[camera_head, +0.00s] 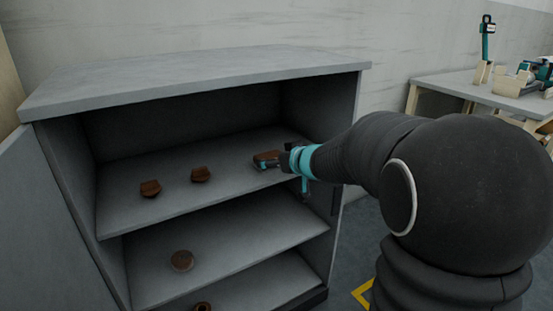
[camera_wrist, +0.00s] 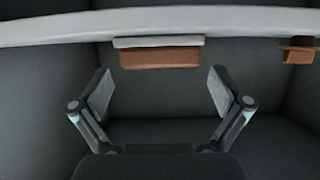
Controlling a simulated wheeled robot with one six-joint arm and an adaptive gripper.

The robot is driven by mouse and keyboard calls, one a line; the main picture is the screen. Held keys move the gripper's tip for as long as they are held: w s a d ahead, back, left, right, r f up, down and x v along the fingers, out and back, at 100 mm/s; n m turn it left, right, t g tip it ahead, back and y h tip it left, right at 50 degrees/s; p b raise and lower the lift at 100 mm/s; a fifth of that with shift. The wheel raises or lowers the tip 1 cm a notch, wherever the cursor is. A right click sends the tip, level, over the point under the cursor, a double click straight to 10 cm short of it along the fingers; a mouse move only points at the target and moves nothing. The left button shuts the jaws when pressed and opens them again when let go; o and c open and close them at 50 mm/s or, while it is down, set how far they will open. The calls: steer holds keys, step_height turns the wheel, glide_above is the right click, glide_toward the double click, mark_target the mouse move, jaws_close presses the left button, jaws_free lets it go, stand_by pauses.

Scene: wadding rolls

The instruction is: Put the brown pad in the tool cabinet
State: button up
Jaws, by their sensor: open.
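The brown pad (camera_head: 266,160) lies on the upper shelf of the open grey tool cabinet (camera_head: 190,75), towards the shelf's right side. My gripper (camera_head: 287,161) is inside the cabinet, just right of the pad. In the wrist view my gripper (camera_wrist: 160,82) has its two fingers spread wide, with nothing between them. The pad also shows in the wrist view (camera_wrist: 160,58) as a brown block with a grey strip along its upper edge. It sits centred, just beyond the fingertips, and appears apart from them.
Two brown pieces (camera_head: 150,188) (camera_head: 200,174) stand left on the same shelf. A round brown piece (camera_head: 181,260) lies on the shelf below, another (camera_head: 202,306) lower down. The cabinet door (camera_head: 40,230) is open at left. A workbench (camera_head: 450,82) with tools stands back right.

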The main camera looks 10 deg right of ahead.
steer(key=s+d+r+m+g+h+p, duration=0.1)
steer(key=s+d+r+m+h, duration=0.2)
steer(key=s, duration=0.7)
steer(key=s+d+r+m+h+p, duration=0.15)
steer(key=s+d+r+h, duration=0.3)
steer(key=s, duration=0.55)
steer(key=s+a+f+g+y, duration=0.1)
steer(key=s+a+f+g, duration=0.2)
steer(key=s, duration=0.5)
steer(key=s+a+f+g+y, duration=0.2)
steer(key=s+a+f, duration=0.3)
steer(key=s, duration=0.4)
steer(key=shift+s+a+f+n+g+b, duration=0.3)
steer(key=shift+f+n+g, duration=0.15)
steer(key=shift+f+g, duration=0.3)
steer(key=shift+d, duration=0.1)
steer(key=shift+c, duration=0.2)
